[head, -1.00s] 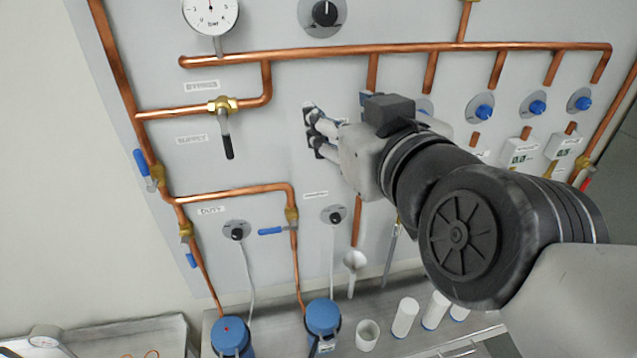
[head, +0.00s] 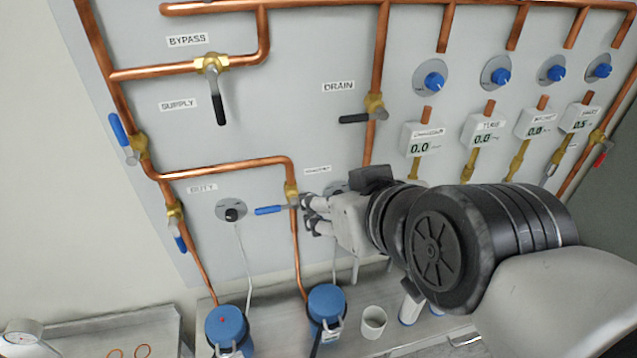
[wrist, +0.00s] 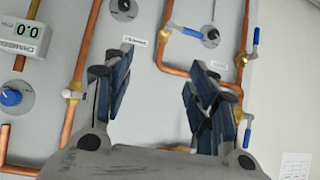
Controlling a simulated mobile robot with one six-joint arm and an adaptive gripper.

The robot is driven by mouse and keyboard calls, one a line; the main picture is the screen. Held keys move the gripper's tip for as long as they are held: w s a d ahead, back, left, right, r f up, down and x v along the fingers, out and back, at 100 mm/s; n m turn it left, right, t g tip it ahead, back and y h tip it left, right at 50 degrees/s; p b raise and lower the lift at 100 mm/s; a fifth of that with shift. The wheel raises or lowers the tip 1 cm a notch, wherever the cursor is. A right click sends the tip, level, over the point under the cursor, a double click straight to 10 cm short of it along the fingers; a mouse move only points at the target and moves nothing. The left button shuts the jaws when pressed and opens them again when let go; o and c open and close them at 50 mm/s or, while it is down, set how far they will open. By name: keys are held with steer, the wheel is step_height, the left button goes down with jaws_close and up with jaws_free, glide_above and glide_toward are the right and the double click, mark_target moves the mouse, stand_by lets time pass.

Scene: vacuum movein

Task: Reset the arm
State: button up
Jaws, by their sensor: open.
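My gripper (head: 311,214) is in front of the grey pipe panel (head: 300,100), low in the middle of the head view. It covers part of the standby knob and its label area. In the wrist view my gripper (wrist: 160,92) shows two blue-padded fingers spread well apart. Nothing is between them but the panel behind, so it is open and empty. Whether a fingertip touches the panel cannot be told.
Close by are a blue-handled valve (head: 275,209), the drain valve (head: 372,108) and the duty knob (head: 232,210). Blue pumps (head: 325,303) and a white cup (head: 373,322) stand on the bench below. Several blue knobs (head: 434,81) sit at right. The left wall is bare.

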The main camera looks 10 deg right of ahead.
steer(key=shift+s+f, duration=0.15)
steer(key=shift+f, duration=0.35)
steer(key=s+d+f+m+g+h+b, duration=0.1)
steer(key=s+d+f+g+b, duration=0.1)
steer(key=s+f, duration=0.3)
steer(key=s+d+f+m+g+h+b, duration=0.1)
steer(key=s+d+f+g+b, duration=0.2)
steer(key=f, duration=0.9)
steer(key=s+d+b, duration=0.1)
steer(key=s+b, duration=0.1)
steer(key=shift+s+d+m+g+h, duration=0.3)
steer(key=shift+s+m, duration=0.05)
steer(key=shift+m, duration=0.05)
